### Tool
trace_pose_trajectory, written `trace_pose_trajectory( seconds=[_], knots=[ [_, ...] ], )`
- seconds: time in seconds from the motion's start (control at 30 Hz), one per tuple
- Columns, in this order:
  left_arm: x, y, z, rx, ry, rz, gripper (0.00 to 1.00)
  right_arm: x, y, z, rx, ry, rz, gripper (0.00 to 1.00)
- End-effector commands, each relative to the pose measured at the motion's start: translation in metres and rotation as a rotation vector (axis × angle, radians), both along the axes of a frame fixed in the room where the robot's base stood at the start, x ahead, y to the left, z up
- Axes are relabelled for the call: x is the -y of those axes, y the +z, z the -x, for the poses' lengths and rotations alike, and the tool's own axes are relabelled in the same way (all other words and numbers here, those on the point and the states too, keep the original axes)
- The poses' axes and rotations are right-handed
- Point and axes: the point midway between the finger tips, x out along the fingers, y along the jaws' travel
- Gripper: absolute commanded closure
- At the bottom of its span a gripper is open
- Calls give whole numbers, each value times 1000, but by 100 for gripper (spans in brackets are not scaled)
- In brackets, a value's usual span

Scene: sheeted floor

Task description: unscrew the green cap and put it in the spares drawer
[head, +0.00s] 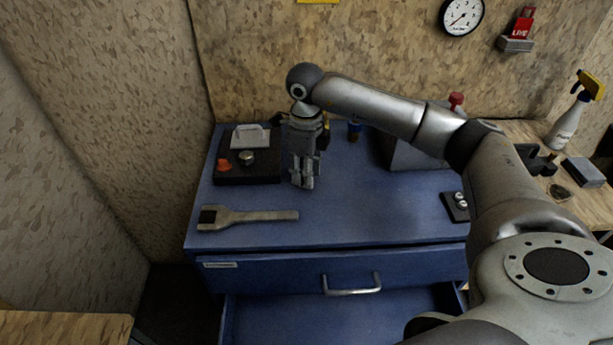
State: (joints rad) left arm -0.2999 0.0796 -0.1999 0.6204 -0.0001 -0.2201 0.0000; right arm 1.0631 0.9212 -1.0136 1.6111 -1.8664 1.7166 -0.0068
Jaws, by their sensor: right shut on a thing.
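My right gripper (303,183) points down over the blue cabinet top (370,205), just right of a black plate (232,177). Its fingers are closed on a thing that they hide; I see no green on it. I cannot make out the green cap anywhere in the head view. Under the top is a drawer front (290,280) with a metal handle and a label too small to read; it looks shut or nearly so. Below it a blue drawer (330,318) stands pulled out, its visible part empty. My left gripper is out of view.
The black plate carries an orange knob (224,165), a metal knob (246,157) and a white-handled piece (250,137). A wrench (250,215) lies in front. A spray bottle (571,118) stands at right. The top's middle is clear.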

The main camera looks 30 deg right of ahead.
Motion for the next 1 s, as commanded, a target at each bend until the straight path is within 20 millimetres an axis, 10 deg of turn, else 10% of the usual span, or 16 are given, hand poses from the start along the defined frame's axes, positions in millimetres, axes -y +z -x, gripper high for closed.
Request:
trace_pose_trajectory(
  seconds=[1.0],
  knots=[
    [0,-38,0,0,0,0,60,0,-2,0,1,1155,1,100]
  ],
)
